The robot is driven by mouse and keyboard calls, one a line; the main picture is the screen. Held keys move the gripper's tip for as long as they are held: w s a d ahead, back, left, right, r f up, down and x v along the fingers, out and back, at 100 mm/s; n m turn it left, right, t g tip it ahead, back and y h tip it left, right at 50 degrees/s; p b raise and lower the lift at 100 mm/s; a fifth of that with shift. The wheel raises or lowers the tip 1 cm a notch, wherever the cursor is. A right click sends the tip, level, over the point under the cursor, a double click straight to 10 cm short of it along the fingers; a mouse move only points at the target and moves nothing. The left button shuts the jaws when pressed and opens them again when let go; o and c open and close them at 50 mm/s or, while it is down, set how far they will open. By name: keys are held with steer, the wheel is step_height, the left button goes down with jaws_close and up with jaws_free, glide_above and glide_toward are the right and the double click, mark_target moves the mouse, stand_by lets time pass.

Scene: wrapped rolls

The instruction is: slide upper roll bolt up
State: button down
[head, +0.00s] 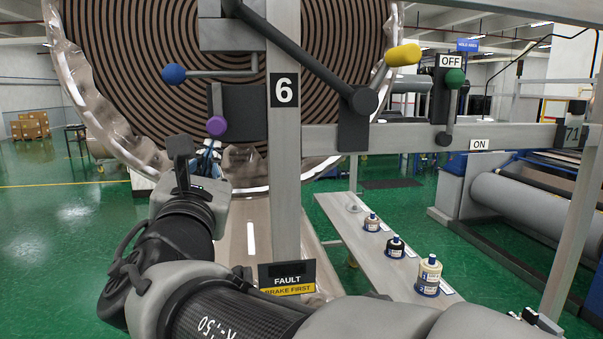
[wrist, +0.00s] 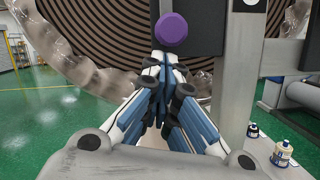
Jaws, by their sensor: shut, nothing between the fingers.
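A purple round knob (head: 216,126) sits at the lower left of a dark plate (head: 244,113), with a short grey bar above it. Higher up, a blue ball knob (head: 174,74) ends a grey rod that runs right to the post. No label shows which is the upper roll bolt. My gripper (head: 210,148) is just below the purple knob, pointing toward the plate. In the wrist view the purple knob (wrist: 171,29) appears just above the closed fingertips (wrist: 164,62). The fingers hold nothing; contact with the knob cannot be told.
A large wrapped roll (head: 130,80) stands behind the post marked 6 (head: 284,200). A yellow-handled lever (head: 403,55) and a green-knobbed lever (head: 455,78) between OFF and ON labels are to the right. Bottles stand on a low bench (head: 350,225); a FAULT sign (head: 287,278) is below.

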steer(key=shift+w+a, duration=0.1)
steer(key=shift+w, duration=0.1)
steer(key=shift+s+r, duration=0.1)
step_height(320, 180, up, 5)
steer(key=p, duration=0.2)
steer(key=shift+f+p, duration=0.2)
steer(key=shift+p, duration=0.15)
steer(key=shift+f, duration=0.1)
steer(key=b, duration=0.4)
glide_toward(207, 129)
step_height(207, 129, down, 4)
steer(key=shift+s+a, duration=0.35)
steer(key=shift+a, duration=0.15)
